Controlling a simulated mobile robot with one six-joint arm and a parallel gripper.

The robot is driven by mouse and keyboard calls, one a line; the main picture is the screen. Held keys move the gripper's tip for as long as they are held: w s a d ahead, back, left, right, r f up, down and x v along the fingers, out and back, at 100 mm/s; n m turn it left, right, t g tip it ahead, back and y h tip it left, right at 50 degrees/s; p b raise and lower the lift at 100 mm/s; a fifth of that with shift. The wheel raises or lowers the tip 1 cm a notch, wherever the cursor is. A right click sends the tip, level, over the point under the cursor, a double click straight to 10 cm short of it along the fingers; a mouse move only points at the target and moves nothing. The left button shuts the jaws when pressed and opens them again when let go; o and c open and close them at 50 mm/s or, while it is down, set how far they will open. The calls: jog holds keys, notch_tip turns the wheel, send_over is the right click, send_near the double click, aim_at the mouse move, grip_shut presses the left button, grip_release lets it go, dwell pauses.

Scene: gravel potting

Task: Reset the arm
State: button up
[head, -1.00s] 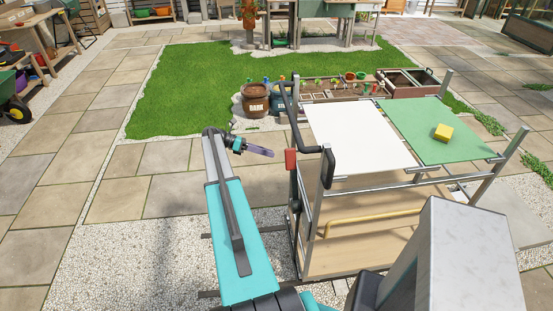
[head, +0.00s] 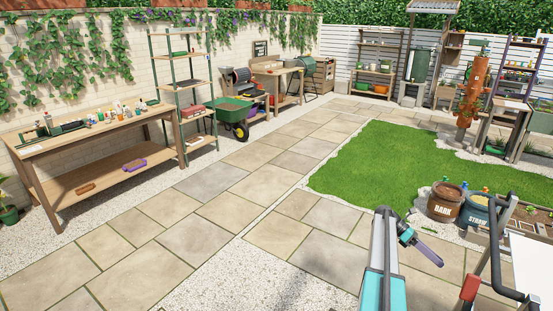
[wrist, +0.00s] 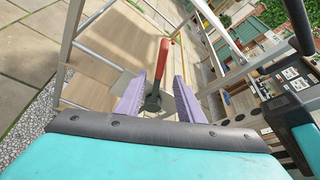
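My arm extends forward at the lower right of the head view. My gripper (head: 438,261) is at its far end, with purple fingers pointing right and slightly down over the paving. In the wrist view my gripper (wrist: 158,78) shows two purple fingers standing apart, with a gap between them. I see nothing held. A red grip with a black end (wrist: 164,55) shows in that gap; it appears to be part of the trolley beyond the fingers.
The trolley (head: 529,262) is right of my arm, with its black handle and red grip (head: 470,287) nearest. Bark (head: 445,202) and straw (head: 476,211) tubs stand beyond. A workbench (head: 95,134) and green wheelbarrow (head: 233,110) are left. Open paving (head: 160,226) lies between.

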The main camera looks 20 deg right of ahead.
jog(key=w+a+f+n+t+h+b, duration=0.1)
jog(key=w+a+f+n, duration=0.1)
jog(key=w+a+f, duration=0.4)
jog(key=w+a+f+n+h+b, duration=0.1)
jog(key=w+a+f+n+h, duration=0.2)
jog(key=a, duration=0.4)
jog(key=w+a+f+n+t+b, duration=0.1)
jog(key=a+f, duration=0.6)
jog(key=a, duration=0.3)
jog(key=a+f+t, duration=0.1)
jog(key=a+f, duration=0.5)
jog(key=a, duration=0.4)
jog(key=s+a+f+m+t+y+b, duration=0.1)
jog(key=s+a+f+m, duration=0.3)
jog(key=a, duration=0.8)
jog(key=s+a+f+m+t+y, duration=0.2)
jog(key=s+a+f+m+y, duration=0.2)
jog(key=s+a, duration=0.5)
jog(key=s+a+f+m+t+y+b, duration=0.1)
jog(key=s+a+f+m+y, duration=0.2)
jog(key=a, duration=1.2)
jog(key=shift+s+a+f+m+t+b, duration=0.35)
jog(key=shift+s+f+m, duration=1.1)
jog(key=shift+s+m, duration=0.85)
jog(key=shift+w+d+m, duration=0.15)
jog(key=shift+w+m, duration=0.15)
jog(key=shift+c, duration=0.4)
